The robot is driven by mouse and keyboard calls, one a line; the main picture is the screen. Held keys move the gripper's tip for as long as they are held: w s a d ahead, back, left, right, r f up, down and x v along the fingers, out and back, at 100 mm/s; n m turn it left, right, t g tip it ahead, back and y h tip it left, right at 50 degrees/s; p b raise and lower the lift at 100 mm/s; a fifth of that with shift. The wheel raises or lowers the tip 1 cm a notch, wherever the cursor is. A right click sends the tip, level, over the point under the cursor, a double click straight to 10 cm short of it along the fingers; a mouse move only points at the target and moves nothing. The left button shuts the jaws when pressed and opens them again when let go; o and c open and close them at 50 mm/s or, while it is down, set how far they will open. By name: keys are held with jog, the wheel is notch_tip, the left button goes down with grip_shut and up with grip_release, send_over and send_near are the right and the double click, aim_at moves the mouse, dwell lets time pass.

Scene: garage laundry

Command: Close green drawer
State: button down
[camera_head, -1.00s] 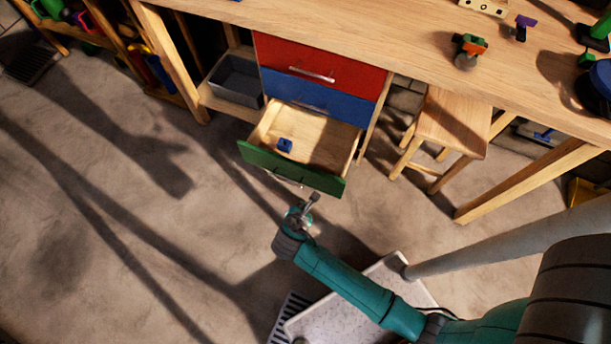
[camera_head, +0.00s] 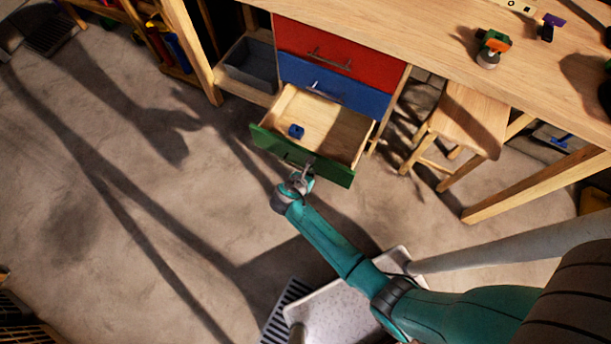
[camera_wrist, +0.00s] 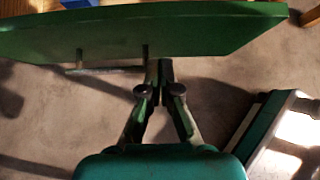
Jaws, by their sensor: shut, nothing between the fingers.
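The green drawer (camera_head: 272,143) is the lowest in the unit under the workbench and stands pulled out. A small blue object (camera_head: 296,131) lies inside it. The drawer's green front (camera_wrist: 200,30) and its metal bar handle (camera_wrist: 105,70) show in the wrist view. My gripper (camera_head: 307,170) is shut and empty, with its tips at the drawer front, near the right end of the handle. I cannot tell for sure whether the tips touch the front. The fingers (camera_wrist: 158,68) also show in the wrist view, just below the front's lower edge.
The red drawer (camera_head: 312,50) and the blue drawer (camera_head: 328,84) above are shut. A wooden stool (camera_head: 465,120) stands to the right of the unit. A grey bin (camera_head: 250,65) sits on a low shelf to the left.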

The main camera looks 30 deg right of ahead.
aim_at(318, 161)
jog(key=shift+w+d, duration=0.6)
jog(key=shift+d, duration=0.2)
jog(key=shift+w+d, duration=0.6)
jog(key=shift+d, duration=0.2)
